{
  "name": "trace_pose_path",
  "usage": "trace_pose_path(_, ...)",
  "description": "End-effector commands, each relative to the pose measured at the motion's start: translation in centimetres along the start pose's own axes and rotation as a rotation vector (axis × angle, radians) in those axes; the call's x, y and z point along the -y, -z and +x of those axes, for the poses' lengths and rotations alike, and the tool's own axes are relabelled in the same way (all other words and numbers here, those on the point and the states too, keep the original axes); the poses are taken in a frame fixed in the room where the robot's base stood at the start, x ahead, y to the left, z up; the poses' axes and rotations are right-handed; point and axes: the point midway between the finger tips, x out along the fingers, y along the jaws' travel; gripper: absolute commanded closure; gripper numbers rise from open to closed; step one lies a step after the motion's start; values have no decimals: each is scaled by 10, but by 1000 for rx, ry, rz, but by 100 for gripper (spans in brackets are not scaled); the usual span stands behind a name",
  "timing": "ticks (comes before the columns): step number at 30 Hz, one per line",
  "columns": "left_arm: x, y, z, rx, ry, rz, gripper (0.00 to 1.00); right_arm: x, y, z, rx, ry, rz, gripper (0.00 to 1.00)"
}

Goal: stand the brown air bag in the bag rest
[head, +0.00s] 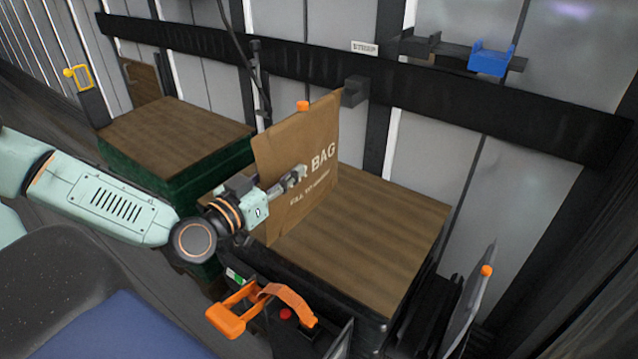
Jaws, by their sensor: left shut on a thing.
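The brown air bag (322,135) is a flat upright sheet with white lettering and an orange valve on its top edge. My left gripper (296,178) is shut on it, its fingers at the bag's face near the middle. The bag is in front of and partly over the brown-topped stand (385,225); I cannot tell whether its lower edge touches the top. A black slotted rack (400,318), which looks like the bag rest, is at lower right. A grey sheet (470,305) with an orange valve leans there. My right gripper is not in view.
An orange-handled tool (228,318) sits in a dark holder in front of the stand. A green stand (180,135) with a brown top is at left. A black rail (470,105) crosses the wall, with a blue bracket (490,60) above it. The right part of the stand's top is clear.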

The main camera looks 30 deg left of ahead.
Motion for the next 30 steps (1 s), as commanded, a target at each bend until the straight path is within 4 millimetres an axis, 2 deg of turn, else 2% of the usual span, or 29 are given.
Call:
trace_pose_path(1, -1, -4, 8, -1, -6, 8, 100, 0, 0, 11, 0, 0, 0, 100)
trace_pose_path(6, -1, -4, 28, -3, -4, 8, 100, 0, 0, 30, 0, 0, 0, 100)
trace_pose_path(27, -2, -2, 113, -2, -4, 9, 100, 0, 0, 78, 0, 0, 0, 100)
trace_pose_path(30, 0, -24, 110, 4, -1, 3, 100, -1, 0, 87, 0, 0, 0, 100)
